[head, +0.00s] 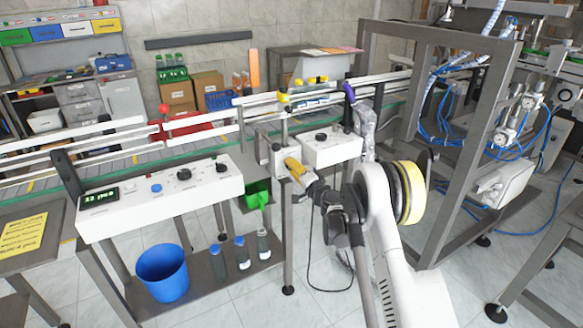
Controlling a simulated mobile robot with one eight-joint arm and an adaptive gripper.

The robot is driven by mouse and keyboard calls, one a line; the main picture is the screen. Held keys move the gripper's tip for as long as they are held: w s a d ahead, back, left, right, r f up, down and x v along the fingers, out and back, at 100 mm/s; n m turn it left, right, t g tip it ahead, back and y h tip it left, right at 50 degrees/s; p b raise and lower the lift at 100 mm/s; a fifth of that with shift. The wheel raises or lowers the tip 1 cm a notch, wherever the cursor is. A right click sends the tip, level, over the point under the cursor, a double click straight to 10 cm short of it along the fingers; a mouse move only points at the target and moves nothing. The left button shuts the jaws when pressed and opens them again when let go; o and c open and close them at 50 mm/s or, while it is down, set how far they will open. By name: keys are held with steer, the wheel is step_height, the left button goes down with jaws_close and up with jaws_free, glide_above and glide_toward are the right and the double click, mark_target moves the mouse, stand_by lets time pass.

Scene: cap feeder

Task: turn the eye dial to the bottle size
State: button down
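A long white control panel (160,192) stands at the front of the conveyor, with a small green-lit display (100,197) whose text is too small to read surely. It carries a black knob (184,174) and a second black knob (222,168). A smaller white box (332,150) to its right has a black knob (321,137) on top. I cannot tell which knob is the eye dial. My gripper (294,168) points up-left beside a small white housing (276,158), left of the smaller box. Its fingers are too small to judge, and contact is unclear.
A blue bucket (162,274) and several blue-capped bottles (242,254) stand on the low shelf. A green bin (257,192) hangs below the housing. A grey metal frame (436,180) rises close on the right. White guide rails (200,124) run along the conveyor behind.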

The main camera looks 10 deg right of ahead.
steer(key=shift+d, duration=0.1)
steer(key=c, duration=1)
jaws_free()
steer(key=shift+c, duration=0.2)
steer(key=v, duration=1.2)
steer(key=shift+r, duration=0.1)
